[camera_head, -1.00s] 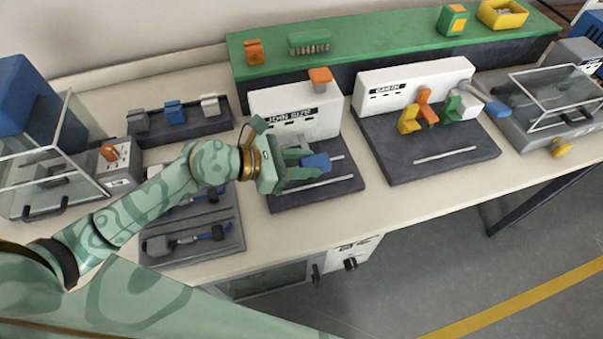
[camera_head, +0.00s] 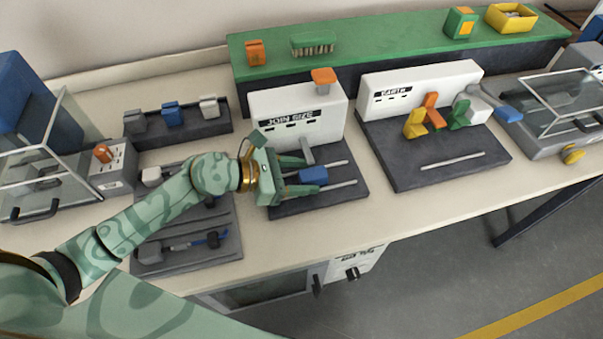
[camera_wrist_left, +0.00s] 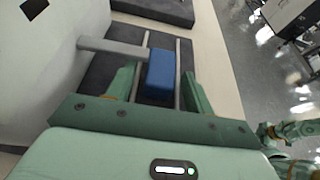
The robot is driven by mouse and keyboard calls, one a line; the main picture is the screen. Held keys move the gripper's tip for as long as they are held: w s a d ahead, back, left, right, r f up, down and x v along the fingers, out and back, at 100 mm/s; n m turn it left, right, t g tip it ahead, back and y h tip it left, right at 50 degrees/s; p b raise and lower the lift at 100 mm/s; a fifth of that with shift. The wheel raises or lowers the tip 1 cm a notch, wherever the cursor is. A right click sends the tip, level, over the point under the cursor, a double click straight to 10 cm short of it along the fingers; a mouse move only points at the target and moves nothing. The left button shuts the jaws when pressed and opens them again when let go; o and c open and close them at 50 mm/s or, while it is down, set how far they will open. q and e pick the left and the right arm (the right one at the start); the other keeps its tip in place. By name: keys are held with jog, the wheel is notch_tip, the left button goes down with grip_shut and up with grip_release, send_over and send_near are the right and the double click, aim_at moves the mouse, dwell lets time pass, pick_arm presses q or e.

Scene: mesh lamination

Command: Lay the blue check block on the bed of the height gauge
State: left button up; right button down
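The blue check block (camera_head: 313,174) lies on the dark bed (camera_head: 345,193) of the height gauge with the white "JOIN SIZE" panel (camera_head: 285,117). My left gripper (camera_head: 306,174) is low over this bed with one finger on each side of the block. In the left wrist view the block (camera_wrist_left: 160,74) sits between the fingers of the left gripper (camera_wrist_left: 160,88), with a gap on both sides, so the gripper looks open. A grey gauge arm (camera_wrist_left: 110,47) reaches to the block's side. Part of my right arm, with what looks like its gripper (camera_wrist_left: 270,132), shows small; its fingers are unclear.
A second station (camera_head: 440,165) with orange, yellow and green pieces stands to the right. A rack (camera_head: 180,131) of small blocks and a dark tool tray (camera_head: 190,252) are at left. A green shelf (camera_head: 390,42) runs behind. The bench front edge is clear.

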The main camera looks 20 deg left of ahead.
pick_arm(q)
jog(key=shift+r, duration=0.15)
jog(key=p+v, duration=0.1)
jog(key=v, duration=1)
jog(key=shift+s, duration=0.1)
jog(key=shift+s+a+r, duration=0.1)
jog(key=shift+s+a, duration=0.1)
jog(key=shift+a, duration=0.15)
dwell(1.0)
dwell(0.5)
